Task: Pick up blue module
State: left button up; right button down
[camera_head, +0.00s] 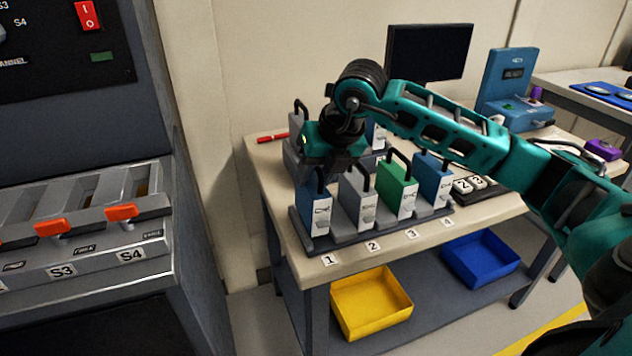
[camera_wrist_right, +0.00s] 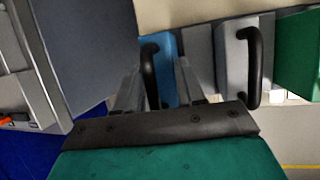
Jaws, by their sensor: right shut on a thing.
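The blue module (camera_head: 314,207) stands upright in the rack at position 1, at the left end of the front row. It has a white label on its front. My right gripper (camera_head: 318,177) comes down over its top and is shut on its handle. In the right wrist view the blue module (camera_wrist_right: 167,65) and its black handle (camera_wrist_right: 149,72) show between the two fingers (camera_wrist_right: 158,75). A second blue module (camera_head: 432,178) stands at position 4. My left gripper is not in view.
A grey module (camera_head: 356,200) and a green module (camera_head: 396,185) stand close beside it. More modules stand behind. A yellow bin (camera_head: 371,305) and a blue bin (camera_head: 480,258) sit on the lower shelf. A slotted console (camera_head: 90,225) with orange levers stands left.

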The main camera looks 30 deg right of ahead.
notch_tip(320, 180, up, 18)
jog(key=p, duration=0.3)
dwell(0.6)
